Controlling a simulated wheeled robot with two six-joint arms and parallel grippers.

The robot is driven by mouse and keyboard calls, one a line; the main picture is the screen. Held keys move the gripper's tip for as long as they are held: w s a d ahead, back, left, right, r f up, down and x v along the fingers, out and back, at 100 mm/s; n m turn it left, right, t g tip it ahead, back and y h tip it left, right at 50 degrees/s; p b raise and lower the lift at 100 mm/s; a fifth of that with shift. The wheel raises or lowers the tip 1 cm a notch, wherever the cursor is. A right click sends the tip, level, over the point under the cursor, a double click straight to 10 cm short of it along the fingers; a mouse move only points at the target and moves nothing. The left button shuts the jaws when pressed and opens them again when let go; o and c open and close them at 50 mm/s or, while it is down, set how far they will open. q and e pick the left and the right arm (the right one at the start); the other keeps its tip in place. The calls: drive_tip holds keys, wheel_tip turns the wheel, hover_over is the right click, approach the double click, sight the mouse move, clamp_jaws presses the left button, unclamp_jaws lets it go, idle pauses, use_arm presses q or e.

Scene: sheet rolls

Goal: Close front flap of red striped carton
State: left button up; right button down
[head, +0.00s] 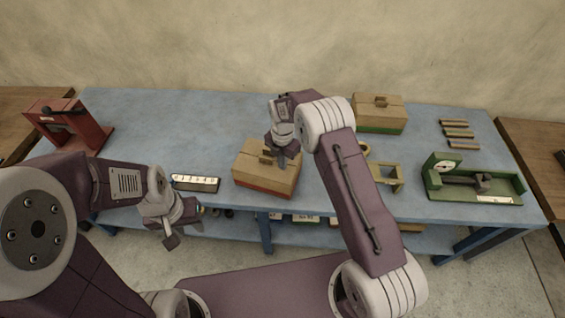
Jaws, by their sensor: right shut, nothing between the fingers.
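The red striped carton (257,176) is a tan box with a red band low on its side, near the front edge of the blue table. Its top looks mostly covered, with a small raised piece near the middle. My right gripper (283,160) points down at the carton's top, shut and empty. It hides part of the top, so I cannot tell whether it touches or how each flap lies. My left gripper (171,241) hangs in front of the table's edge, left of the carton and apart from it. Its finger opening is unclear.
A green-banded carton (379,115) stands at the back right. A white labelled strip (195,183) lies left of the red striped carton. A wooden holder (386,175), green scale-like device (470,184), wooden bars (458,131) and red device (70,125) also stand around. The back left is clear.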

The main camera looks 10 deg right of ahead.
wheel_tip(320, 180, up, 9)
drive_tip(key=p, duration=0.6)
drive_tip(key=shift+p, duration=0.35)
